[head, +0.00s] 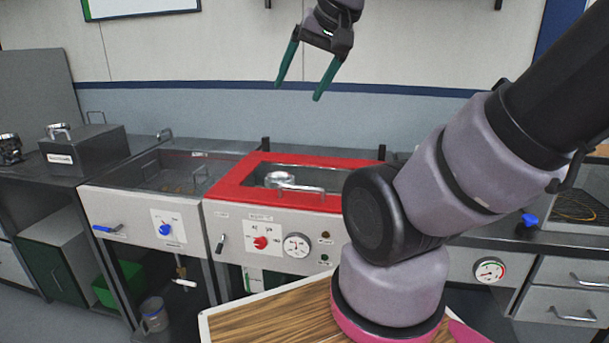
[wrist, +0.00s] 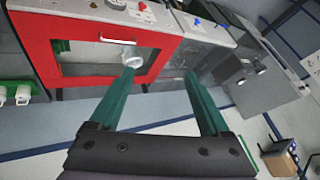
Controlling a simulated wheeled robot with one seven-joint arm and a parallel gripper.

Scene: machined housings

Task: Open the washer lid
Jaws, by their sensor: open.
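The washer lid (head: 232,182) is a red frame around a clear window, lying flat on top of a white-fronted machine. It also shows in the wrist view (wrist: 40,52). A metal bar handle (head: 305,190) runs along its front side, and it is visible in the wrist view (wrist: 118,41). A round metal piece (head: 280,179) shows at the window, and I cannot tell whether it is on the lid or beneath it. My gripper (head: 298,91) has two green fingers spread apart with nothing between them. It is high above the lid, touching nothing; the wrist view shows its fingers (wrist: 160,74) too.
An open-topped basin (head: 185,172) with a basket adjoins the machine on the left. A grey box (head: 85,150) stands farther left. A wooden board (head: 270,325) is in front. My arm hides the machine's right side. The air above the lid is clear.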

